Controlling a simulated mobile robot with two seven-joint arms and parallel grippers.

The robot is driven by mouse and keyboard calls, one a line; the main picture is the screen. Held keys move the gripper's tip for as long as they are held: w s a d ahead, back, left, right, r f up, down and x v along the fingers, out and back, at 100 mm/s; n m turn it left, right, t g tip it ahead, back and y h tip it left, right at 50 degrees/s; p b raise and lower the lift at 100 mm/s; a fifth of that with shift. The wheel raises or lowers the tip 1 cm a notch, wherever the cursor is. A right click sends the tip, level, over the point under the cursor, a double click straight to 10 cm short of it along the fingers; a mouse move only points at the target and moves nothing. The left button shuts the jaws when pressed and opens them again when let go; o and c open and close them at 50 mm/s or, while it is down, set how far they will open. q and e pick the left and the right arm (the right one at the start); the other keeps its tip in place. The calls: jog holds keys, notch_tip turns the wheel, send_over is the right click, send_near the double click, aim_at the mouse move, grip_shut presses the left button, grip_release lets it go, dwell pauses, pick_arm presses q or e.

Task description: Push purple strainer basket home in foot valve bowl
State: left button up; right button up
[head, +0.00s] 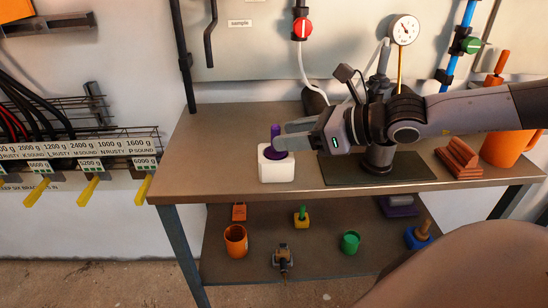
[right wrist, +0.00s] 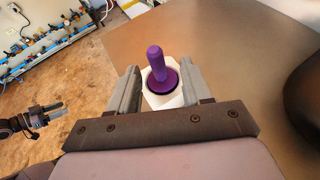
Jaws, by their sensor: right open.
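The purple strainer basket (head: 275,131), with its upright stem and round flange, stands in the mouth of the white foot valve bowl (head: 277,171). The bowl is near the workbench's front left. In the right wrist view the basket (right wrist: 165,78) sits within the bowl's rim (right wrist: 157,101); how deep it sits is hidden. My right gripper (head: 279,135) is open at the basket, its fingers on either side of the stem and flange. I see no clear grip on it. My left gripper (right wrist: 50,114) shows small at the left of the right wrist view, away from the bowl.
The workbench (head: 228,130) is clear left of the bowl. A dark mat (head: 350,178) with a gauge stand lies to the right, with reddish bars (head: 459,158) and an orange mug (head: 504,148) beyond. Several small parts stand on the lower shelf (head: 320,260).

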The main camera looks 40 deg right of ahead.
aim_at(268, 149)
jog(key=shift+w+a, duration=0.2)
jog(key=shift+w+a+f, duration=0.15)
jog(key=shift+w+a, duration=0.05)
jog(key=shift+w, duration=0.05)
jog(key=shift+w+a+f+p, duration=0.15)
jog(key=shift+w+f+p, duration=0.05)
jog(key=shift+w+p, duration=0.2)
jog(key=shift+w+a+f, duration=0.15)
jog(key=shift+w+a, duration=0.25)
jog(key=shift+p+x, duration=0.35)
jog(key=shift+x, duration=0.8)
jog(key=shift+f, duration=0.1)
grip_shut()
